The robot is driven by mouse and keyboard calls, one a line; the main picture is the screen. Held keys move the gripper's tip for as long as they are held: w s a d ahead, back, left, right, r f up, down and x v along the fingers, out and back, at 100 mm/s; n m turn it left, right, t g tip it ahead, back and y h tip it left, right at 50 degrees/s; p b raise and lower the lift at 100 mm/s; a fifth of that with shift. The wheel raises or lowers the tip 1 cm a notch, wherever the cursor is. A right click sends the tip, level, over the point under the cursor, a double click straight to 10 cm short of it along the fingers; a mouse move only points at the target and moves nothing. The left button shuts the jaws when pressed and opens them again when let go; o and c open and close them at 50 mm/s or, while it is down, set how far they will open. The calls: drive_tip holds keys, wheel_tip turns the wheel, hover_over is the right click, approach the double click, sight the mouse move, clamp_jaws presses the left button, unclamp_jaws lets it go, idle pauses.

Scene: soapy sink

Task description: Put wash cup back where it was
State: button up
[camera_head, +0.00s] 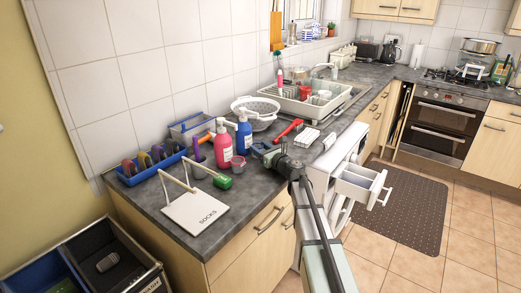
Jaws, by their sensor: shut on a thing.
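A small pinkish cup, which I take as the wash cup (238,162), is at the front middle of the grey counter, just right of the pink bottle. My gripper (250,162) reaches in from the right and is shut on the cup at its right side. The fingers are small and dark here, so their exact grip is hard to see. I cannot tell whether the cup touches the counter.
A pink bottle (222,148) and a blue bottle (244,135) stand close by the cup. A white colander (256,112) and sink rack (312,100) are behind. An open drawer (358,186) juts out right.

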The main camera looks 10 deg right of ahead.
drive_tip(key=shift+f, duration=0.15)
drive_tip(key=o, duration=1.2)
drive_tip(key=shift+s+d, duration=0.15)
drive_tip(key=shift+s, duration=0.15)
drive_tip(key=v, duration=1.1)
drive_tip(key=shift+s+d, duration=0.1)
drive_tip(key=shift+s, duration=0.05)
drive_tip(key=shift+o, duration=0.3)
